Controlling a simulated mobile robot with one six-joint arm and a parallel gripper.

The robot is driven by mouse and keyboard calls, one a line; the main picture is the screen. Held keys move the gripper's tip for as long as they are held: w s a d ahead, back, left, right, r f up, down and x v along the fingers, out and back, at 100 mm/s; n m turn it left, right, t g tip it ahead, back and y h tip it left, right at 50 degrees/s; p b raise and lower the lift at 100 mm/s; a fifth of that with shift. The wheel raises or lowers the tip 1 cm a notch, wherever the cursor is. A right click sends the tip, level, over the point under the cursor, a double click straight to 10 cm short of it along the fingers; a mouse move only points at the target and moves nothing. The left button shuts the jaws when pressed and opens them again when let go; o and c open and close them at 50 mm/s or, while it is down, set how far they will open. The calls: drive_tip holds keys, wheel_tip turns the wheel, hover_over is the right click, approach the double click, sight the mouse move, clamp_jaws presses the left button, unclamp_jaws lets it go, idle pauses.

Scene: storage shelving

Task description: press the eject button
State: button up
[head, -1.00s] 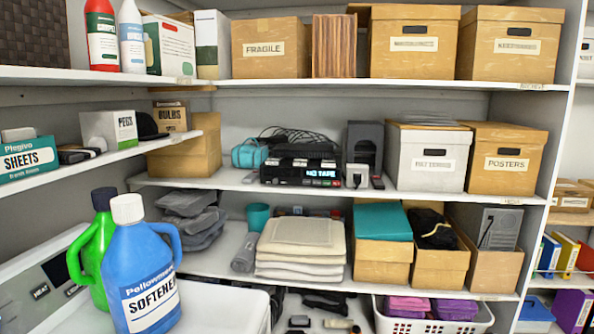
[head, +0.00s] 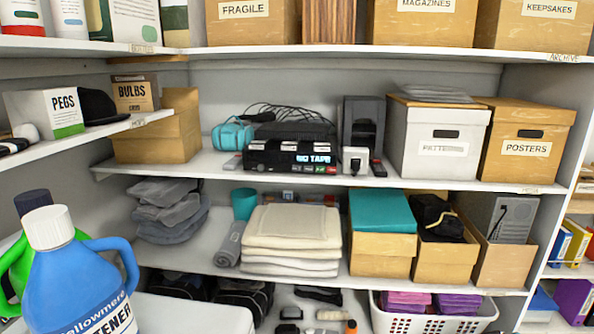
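A black tape player (head: 275,160) sits on the middle shelf of the back unit in the head view. Its lit blue display (head: 313,159) reads "NO TAPE". A row of small buttons (head: 320,169) runs under the display at the right of its front, with some green and red colouring. Their labels are too small to read, so I cannot tell which is the eject button. More dark equipment with cables is stacked on and behind the player. My gripper is not in view.
A teal bag (head: 231,136) is left of the player; a dark grey device (head: 362,122) and white box (head: 356,159) are right. A blue softener bottle (head: 75,275) is at the near left.

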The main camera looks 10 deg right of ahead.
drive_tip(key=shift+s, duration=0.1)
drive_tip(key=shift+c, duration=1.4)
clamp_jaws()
